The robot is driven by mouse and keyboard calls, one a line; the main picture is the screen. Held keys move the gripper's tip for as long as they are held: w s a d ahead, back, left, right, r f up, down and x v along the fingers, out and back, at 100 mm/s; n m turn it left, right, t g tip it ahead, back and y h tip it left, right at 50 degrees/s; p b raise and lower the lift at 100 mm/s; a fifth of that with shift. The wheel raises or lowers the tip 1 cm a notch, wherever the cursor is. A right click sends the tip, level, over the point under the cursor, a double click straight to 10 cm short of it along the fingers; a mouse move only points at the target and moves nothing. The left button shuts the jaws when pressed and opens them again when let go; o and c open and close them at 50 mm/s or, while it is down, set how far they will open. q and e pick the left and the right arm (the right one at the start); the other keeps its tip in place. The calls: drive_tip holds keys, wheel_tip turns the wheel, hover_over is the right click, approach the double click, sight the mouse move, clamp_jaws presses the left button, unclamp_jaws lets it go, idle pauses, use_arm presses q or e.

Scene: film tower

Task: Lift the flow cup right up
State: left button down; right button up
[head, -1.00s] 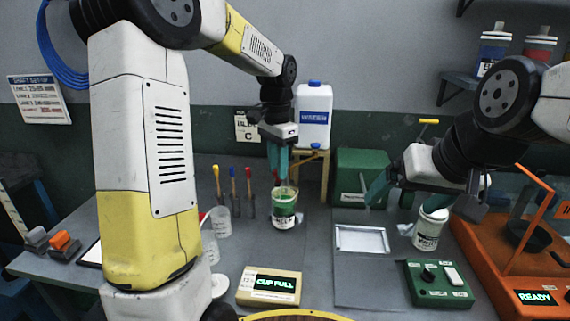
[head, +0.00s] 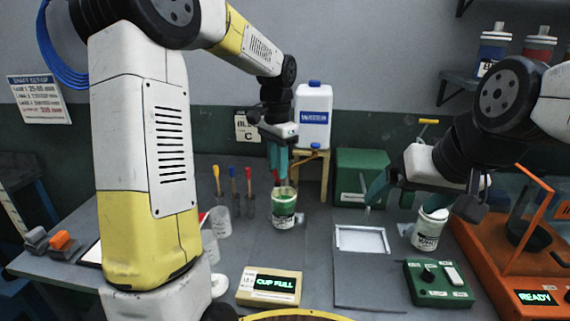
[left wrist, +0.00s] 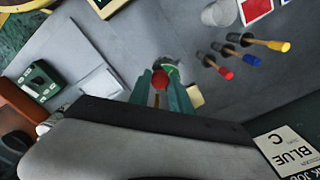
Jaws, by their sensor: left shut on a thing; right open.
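My left gripper (head: 279,172) points down above the green-and-white tin (head: 284,210) at the middle of the bench. Its teal fingers are shut on a red-topped handle, likely the flow cup's (left wrist: 160,80), seen between them in the left wrist view. The cup's body is hidden, so I cannot tell how deep it sits in the tin. Green paint shows at the tin's mouth (left wrist: 171,66) just beyond the fingers in the left wrist view. My right gripper (head: 388,197) is open and empty, left of a white-labelled tin (head: 428,232). A display box (head: 270,284) in front reads "CUP FULL".
Yellow-, blue- and red-handled tools (head: 232,190) stand left of the tin, near a clear beaker (head: 220,222). A water bottle (head: 314,118) and a green box (head: 362,172) stand behind. A framed plate (head: 361,251), a green control box (head: 438,283) and an orange machine (head: 490,270) are to the right.

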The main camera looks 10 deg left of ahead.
idle(0.4)
use_arm(q)
wheel_tip(320, 180, up, 21)
drive_tip(key=shift+f, duration=0.2)
idle(0.3)
drive_tip(key=c, duration=1.2)
unclamp_jaws()
drive_tip(key=shift+r, duration=3.85)
